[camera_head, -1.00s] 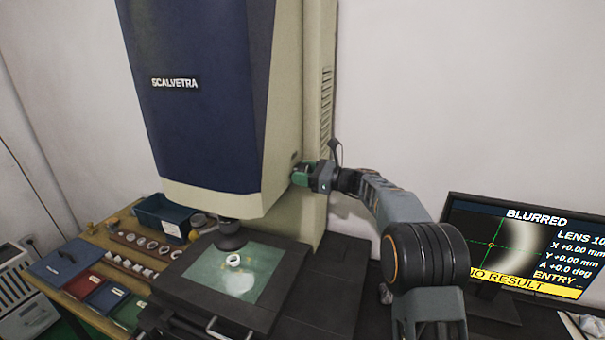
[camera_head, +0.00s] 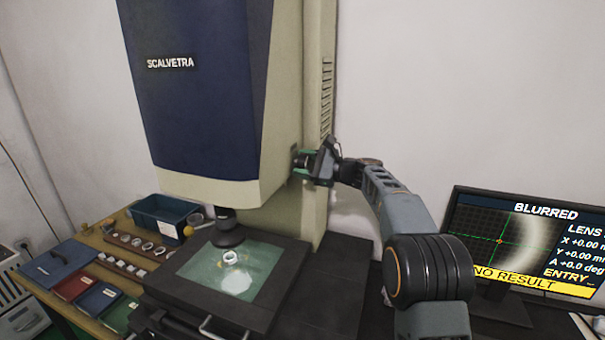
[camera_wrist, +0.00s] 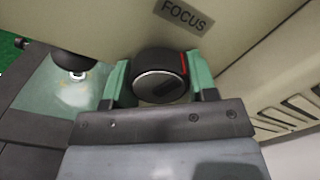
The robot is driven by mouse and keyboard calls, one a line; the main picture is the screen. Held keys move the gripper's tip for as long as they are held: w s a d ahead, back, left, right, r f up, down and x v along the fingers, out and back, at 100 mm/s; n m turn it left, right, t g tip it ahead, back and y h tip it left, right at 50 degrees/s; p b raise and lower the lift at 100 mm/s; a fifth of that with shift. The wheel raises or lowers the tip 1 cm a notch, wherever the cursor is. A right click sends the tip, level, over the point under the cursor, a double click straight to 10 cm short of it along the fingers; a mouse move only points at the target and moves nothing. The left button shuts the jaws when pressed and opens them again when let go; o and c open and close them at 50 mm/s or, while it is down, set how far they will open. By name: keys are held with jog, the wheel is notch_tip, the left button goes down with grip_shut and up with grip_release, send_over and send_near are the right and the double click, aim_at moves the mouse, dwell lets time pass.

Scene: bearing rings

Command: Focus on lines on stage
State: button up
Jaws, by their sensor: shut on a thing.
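My gripper (camera_wrist: 161,82) is shut on the black focus knob (camera_wrist: 160,66), with a green finger on either side of it. A "FOCUS" label (camera_wrist: 184,15) is above the knob in the wrist view. In the head view my gripper (camera_head: 305,161) is at the right side of the measuring machine (camera_head: 215,90). A small ring (camera_head: 231,257) rests on the lit glass stage (camera_head: 200,266), under the dark lens (camera_head: 228,232). The monitor (camera_head: 525,243) reads "BLURRED" and "NO RESULT", with a soft-edged pale arc on its screen.
A wooden table (camera_head: 90,236) at the left holds a blue bin (camera_head: 163,216), a rack of several rings (camera_head: 130,246) and coloured boxes (camera_head: 72,285). A white wall stands behind the machine.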

jog(key=shift+n+b, duration=1)
jog(key=shift+n, duration=0.5)
jog(key=shift+r, duration=0.1)
jog(key=o, duration=0.9)
jog(key=shift+d, duration=0.15)
jog(key=b+v, duration=0.2)
jog(key=v, duration=1.1)
jog(key=shift+s+d, duration=0.1)
jog(key=shift+d, duration=0.2)
